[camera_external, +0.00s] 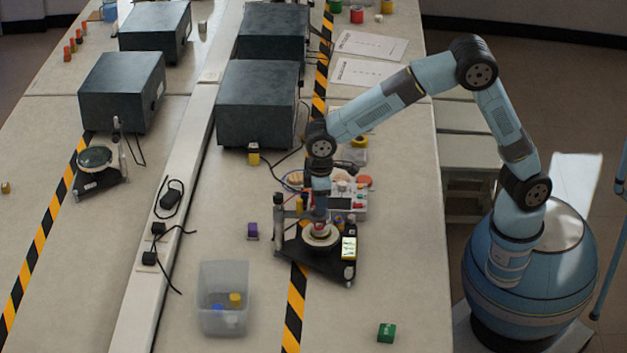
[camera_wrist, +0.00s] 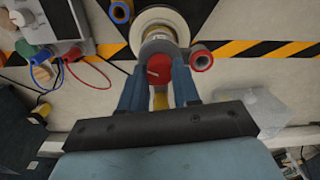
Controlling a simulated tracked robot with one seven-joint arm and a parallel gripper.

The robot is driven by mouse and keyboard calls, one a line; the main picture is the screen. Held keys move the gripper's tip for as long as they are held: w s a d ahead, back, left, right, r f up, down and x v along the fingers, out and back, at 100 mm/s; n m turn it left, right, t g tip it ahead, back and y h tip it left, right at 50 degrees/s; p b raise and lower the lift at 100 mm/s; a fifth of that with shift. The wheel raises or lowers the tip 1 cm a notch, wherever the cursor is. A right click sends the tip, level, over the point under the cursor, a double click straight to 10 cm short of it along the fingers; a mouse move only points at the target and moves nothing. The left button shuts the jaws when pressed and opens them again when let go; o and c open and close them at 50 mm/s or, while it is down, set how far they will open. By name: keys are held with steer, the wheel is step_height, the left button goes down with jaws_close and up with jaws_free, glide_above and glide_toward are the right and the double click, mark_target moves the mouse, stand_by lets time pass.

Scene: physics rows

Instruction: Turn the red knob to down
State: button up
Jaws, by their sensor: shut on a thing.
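The red knob (camera_wrist: 159,68) shows in the wrist view between the two blue fingers of my gripper (camera_wrist: 159,85), with a pale mark on its face. My gripper is shut on the knob. The knob sits at a round pale base (camera_wrist: 160,22) in the wrist view. In the external view my gripper (camera_external: 320,220) points down over the black device (camera_external: 325,266) with a round white plate, and mostly hides the knob there. I cannot tell which way the knob's mark counts as pointing.
A clear bin (camera_external: 222,325) with yellow and blue pieces stands left of the device. A purple block (camera_external: 253,231) and a green block (camera_external: 387,333) lie on the table. A box with wires (camera_external: 350,204) is close behind my gripper. Dark grey boxes (camera_external: 257,105) stand farther back.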

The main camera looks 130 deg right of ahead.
steer(key=o, duration=1.1)
steer(key=shift+c, duration=0.2)
step_height(320, 180, up, 14)
steer(key=shift+f, duration=0.15)
